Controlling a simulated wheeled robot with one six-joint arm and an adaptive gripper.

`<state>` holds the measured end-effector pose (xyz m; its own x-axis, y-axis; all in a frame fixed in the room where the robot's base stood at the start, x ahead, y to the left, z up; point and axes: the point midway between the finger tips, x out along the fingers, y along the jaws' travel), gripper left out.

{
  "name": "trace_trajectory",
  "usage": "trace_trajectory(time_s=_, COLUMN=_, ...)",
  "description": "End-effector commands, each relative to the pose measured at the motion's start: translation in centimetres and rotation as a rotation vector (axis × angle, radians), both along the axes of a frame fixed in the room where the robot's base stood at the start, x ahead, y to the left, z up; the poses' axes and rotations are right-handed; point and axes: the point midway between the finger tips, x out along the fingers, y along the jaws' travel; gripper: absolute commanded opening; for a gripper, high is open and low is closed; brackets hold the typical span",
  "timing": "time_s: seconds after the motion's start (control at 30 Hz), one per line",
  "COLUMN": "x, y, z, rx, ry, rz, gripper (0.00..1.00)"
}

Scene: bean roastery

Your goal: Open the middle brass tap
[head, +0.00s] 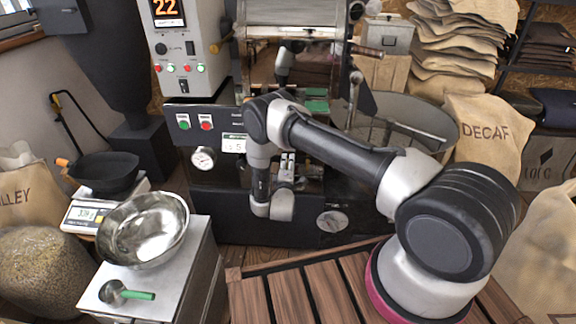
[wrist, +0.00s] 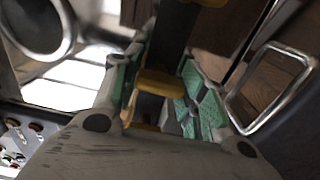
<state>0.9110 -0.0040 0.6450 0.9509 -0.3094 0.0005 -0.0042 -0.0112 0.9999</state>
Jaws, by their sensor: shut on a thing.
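In the wrist view, a short brass-yellow bar (wrist: 160,83), which looks like the tap's handle, lies between the green-padded fingers of my gripper (wrist: 165,88). The gripper is shut on it. More brass shows lower down between the fingers, partly hidden by them. A dark upright part stands behind the bar. In the head view my gripper (head: 287,167) is low in front of the roaster, and my arm hides the tap there. I cannot tell from these frames whether other taps stand on either side.
The roaster's control box (head: 187,45) and button panel (head: 200,124) are left of my arm. A round cooling tray (head: 425,120) is at right. A steel bowl (head: 143,228) and a green-handled scoop (head: 122,293) rest on a cabinet at lower left. A metal loop (wrist: 268,85) stands right of my gripper.

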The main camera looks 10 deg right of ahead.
Motion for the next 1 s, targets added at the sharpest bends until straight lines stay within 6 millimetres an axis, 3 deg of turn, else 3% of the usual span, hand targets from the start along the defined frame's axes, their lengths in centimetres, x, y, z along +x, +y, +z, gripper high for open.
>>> trace_trajectory(time_s=0.57, x=-0.08, y=0.08, z=-0.13, rx=-0.028, ry=0.012, rz=0.002, gripper=0.18)
trace_trajectory(time_s=0.6, x=-0.08, y=0.09, z=-0.13, rx=-0.028, ry=0.012, rz=0.003, gripper=0.49)
trace_trajectory(time_s=0.7, x=-0.06, y=0.07, z=-0.10, rx=-0.027, ry=0.011, rz=0.002, gripper=0.64)
trace_trajectory(time_s=1.0, x=-0.08, y=0.05, z=-0.05, rx=-0.026, ry=0.010, rz=0.001, gripper=0.64)
